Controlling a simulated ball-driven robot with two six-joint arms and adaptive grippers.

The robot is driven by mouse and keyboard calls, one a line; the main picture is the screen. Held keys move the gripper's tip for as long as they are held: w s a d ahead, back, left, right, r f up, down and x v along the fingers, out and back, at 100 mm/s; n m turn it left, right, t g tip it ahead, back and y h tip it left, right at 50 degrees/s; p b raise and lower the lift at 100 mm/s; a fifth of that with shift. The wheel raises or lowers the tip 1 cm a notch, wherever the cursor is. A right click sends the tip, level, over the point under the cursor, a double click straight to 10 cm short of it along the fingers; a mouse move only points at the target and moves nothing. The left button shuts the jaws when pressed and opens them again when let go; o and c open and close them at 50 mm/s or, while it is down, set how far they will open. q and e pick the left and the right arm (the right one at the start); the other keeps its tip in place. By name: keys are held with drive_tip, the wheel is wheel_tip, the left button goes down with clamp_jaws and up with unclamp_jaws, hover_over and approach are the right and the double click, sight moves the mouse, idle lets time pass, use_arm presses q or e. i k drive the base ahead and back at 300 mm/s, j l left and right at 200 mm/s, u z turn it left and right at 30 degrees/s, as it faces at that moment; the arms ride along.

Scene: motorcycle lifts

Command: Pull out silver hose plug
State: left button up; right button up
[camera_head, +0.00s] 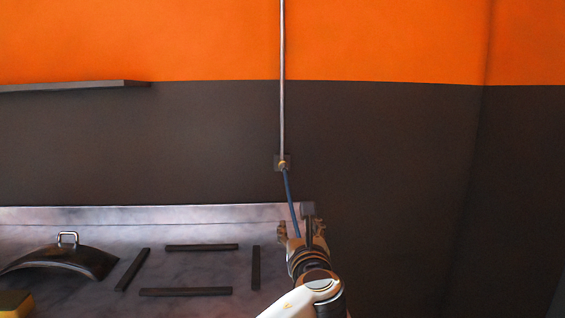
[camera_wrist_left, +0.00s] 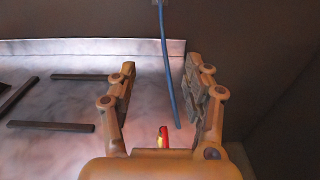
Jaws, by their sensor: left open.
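A silver pipe (camera_head: 282,80) runs down the wall to a small fitting (camera_head: 282,163) with a brass-coloured end. A thin blue hose (camera_head: 291,200) hangs from this fitting towards my left gripper (camera_head: 301,236). In the left wrist view, my left gripper (camera_wrist_left: 160,70) is open, and the blue hose (camera_wrist_left: 167,70) passes between its fingers in the picture, nearer the right one. Contact cannot be told. A small red and yellow piece (camera_wrist_left: 163,137) shows near the palm; I cannot tell what it is. No silver plug shows clearly. My right gripper is not in view.
A metal bench (camera_head: 80,218) with a raised back edge lies at the left. On it are several dark bars (camera_head: 185,292) and a curved dark part with a handle (camera_head: 65,262). A shelf (camera_head: 75,86) is on the wall. Right of the bench is free.

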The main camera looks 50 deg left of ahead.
sight(282, 166)
drive_tip(key=i+j, duration=0.2)
drive_tip(key=j, duration=0.2)
drive_tip(key=i+j, duration=0.2)
drive_tip(key=j, duration=0.2)
drive_tip(key=i+j, duration=0.2)
drive_tip(key=j, duration=0.15)
